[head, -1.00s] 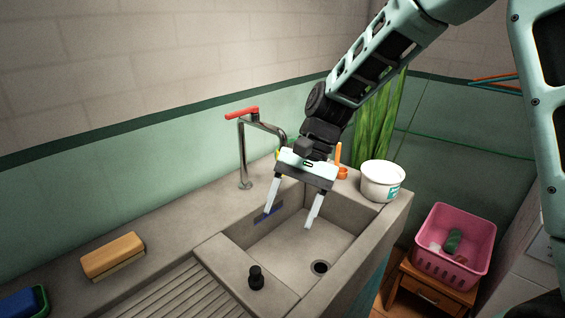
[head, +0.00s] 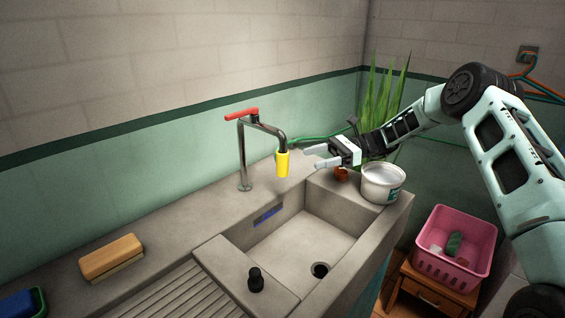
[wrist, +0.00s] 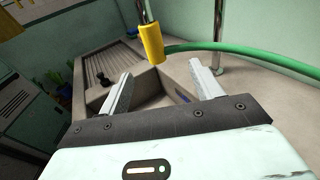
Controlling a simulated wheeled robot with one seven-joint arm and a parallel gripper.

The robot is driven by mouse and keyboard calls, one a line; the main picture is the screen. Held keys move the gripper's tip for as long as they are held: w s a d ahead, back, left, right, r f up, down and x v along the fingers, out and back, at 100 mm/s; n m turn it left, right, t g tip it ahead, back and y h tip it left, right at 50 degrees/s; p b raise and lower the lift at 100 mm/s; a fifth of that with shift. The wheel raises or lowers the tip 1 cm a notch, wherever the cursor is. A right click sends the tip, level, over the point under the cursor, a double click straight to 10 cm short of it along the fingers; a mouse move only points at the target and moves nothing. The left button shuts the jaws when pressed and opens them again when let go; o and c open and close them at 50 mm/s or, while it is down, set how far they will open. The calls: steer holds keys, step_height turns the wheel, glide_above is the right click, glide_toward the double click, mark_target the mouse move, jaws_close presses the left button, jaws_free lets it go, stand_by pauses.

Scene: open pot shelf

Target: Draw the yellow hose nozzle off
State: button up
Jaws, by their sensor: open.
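The yellow hose nozzle (head: 282,164) hangs on the down-turned end of the metal tap spout (head: 266,128). In the wrist view the nozzle (wrist: 151,44) is ahead of my fingers, between their lines and beyond their tips. My gripper (head: 314,156) is open and empty, to the right of the nozzle and apart from it, pointing left towards it. A green hose (wrist: 240,48) shows beside the nozzle in the wrist view. The tap has a red handle (head: 241,114).
The stone sink basin (head: 298,246) lies below, with a black stopper (head: 256,279) on its near-left ledge. A white tub (head: 381,184) stands at the right corner, under my wrist. A brush (head: 111,257) lies at left. A pink basket (head: 455,249) stands at lower right.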

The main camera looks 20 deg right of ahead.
mark_target(286, 165)
steer(key=a, duration=0.6)
steer(key=a+f, duration=0.1)
steer(key=a, duration=0.2)
steer(key=shift+a, duration=0.3)
steer(key=c, duration=1)
steer(key=shift+o, duration=0.2)
steer(key=shift+s+d+f, duration=1.5)
steer(key=shift+s+f, duration=0.95)
steer(key=shift+s, duration=0.15)
step_height(286, 165, up, 10)
steer(key=p, duration=0.8)
